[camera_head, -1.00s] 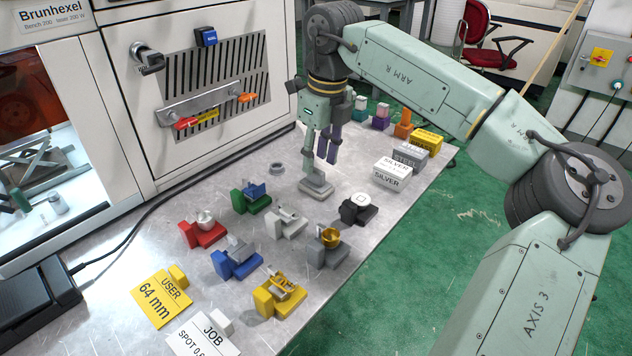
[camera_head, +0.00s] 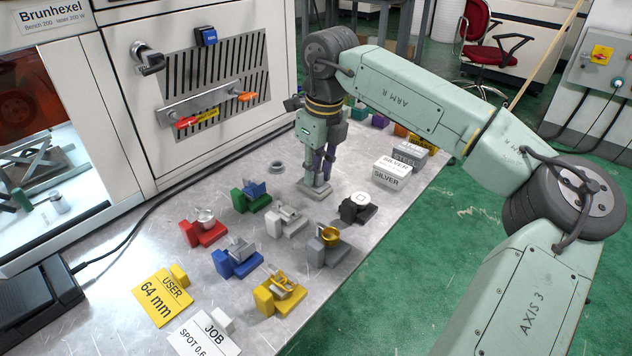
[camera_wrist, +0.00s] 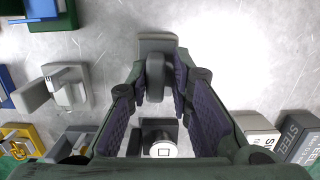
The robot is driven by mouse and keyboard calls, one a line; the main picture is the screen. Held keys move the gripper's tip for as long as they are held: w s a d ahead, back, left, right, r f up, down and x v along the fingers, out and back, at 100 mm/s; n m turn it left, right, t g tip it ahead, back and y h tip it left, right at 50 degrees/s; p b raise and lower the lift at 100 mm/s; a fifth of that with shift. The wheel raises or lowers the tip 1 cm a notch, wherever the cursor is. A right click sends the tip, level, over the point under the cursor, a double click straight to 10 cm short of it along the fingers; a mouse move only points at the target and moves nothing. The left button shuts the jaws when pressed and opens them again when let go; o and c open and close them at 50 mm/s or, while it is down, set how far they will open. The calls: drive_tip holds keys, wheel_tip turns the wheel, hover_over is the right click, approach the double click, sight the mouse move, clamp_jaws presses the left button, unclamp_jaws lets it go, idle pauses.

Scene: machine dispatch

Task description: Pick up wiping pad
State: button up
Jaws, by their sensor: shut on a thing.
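The wiping pad is a grey block with a raised darker grip on top. It lies on the metal bench in the head view (camera_head: 313,190), directly under my gripper (camera_head: 318,178). In the wrist view the wiping pad (camera_wrist: 157,44) is at top centre, with its grip between the two purple-padded fingers of my gripper (camera_wrist: 158,82). The fingers are closed on the grip, and the pad appears still flat on the bench. The fingers hide part of the pad in the head view.
Coloured holders with small parts stand in front and left, including a black one (camera_head: 352,211) and a grey one (camera_head: 325,248). A small ring (camera_head: 277,166) lies left of the pad. The machine front (camera_head: 200,90) rises behind.

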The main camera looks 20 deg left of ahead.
clamp_jaws()
wheel_tip(320, 180, up, 10)
drive_tip(key=shift+r+b, duration=0.1)
drive_tip(key=shift+b, duration=0.2)
idle(0.3)
drive_tip(key=shift+o, duration=0.5)
unclamp_jaws()
clamp_jaws()
